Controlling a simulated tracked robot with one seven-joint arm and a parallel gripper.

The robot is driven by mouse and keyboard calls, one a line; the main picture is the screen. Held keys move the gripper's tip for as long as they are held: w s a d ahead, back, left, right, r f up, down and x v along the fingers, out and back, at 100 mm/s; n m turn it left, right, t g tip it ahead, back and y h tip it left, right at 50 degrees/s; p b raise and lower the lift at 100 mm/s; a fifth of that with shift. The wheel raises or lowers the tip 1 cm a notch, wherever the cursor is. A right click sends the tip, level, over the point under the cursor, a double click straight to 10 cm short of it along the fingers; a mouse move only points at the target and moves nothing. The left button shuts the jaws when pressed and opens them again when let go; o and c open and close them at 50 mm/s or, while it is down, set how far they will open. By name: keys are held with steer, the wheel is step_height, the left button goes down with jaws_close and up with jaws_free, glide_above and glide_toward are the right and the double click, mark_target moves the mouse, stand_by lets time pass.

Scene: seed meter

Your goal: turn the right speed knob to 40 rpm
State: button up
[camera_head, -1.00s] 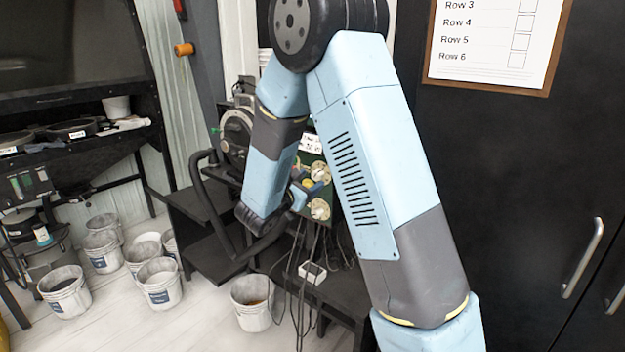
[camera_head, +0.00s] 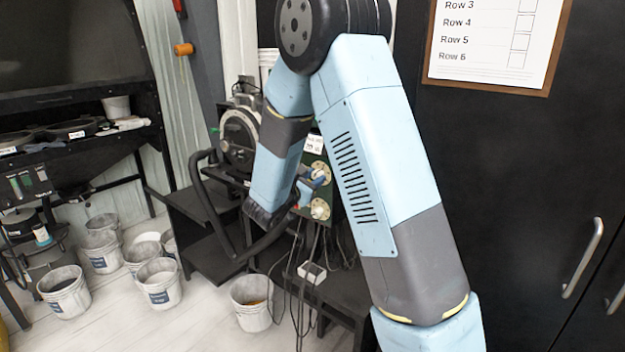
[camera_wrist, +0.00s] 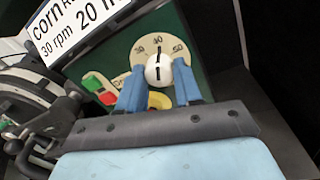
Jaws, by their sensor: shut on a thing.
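The speed knob (camera_wrist: 159,70) is round and white with a black pointer line, on a cream dial (camera_wrist: 146,46) marked 30, 40 and 50. The pointer stands nearly upright in the wrist view, toward the 40. My gripper (camera_wrist: 160,87) has its two blue fingers on either side of the knob and is shut on it. In the head view my gripper (camera_head: 314,176) is at the green panel, by the upper of two dials; my arm partly hides it. The lower dial (camera_head: 320,209) is clear of the fingers.
Red and green buttons (camera_wrist: 99,88) and a yellow round part (camera_wrist: 159,101) lie close to the fingers. A sign (camera_wrist: 75,25) reads corn, 30 rpm. A black hose (camera_head: 215,215) and cables hang nearby. A bucket (camera_head: 252,303) stands on the floor below.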

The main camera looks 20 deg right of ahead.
steer(key=c, duration=0.3)
steer(key=shift+n, duration=0.3)
steer(key=o, duration=1)
steer(key=v, duration=1.3)
steer(key=shift+s+a, duration=0.25)
steer(key=shift+a, duration=0.1)
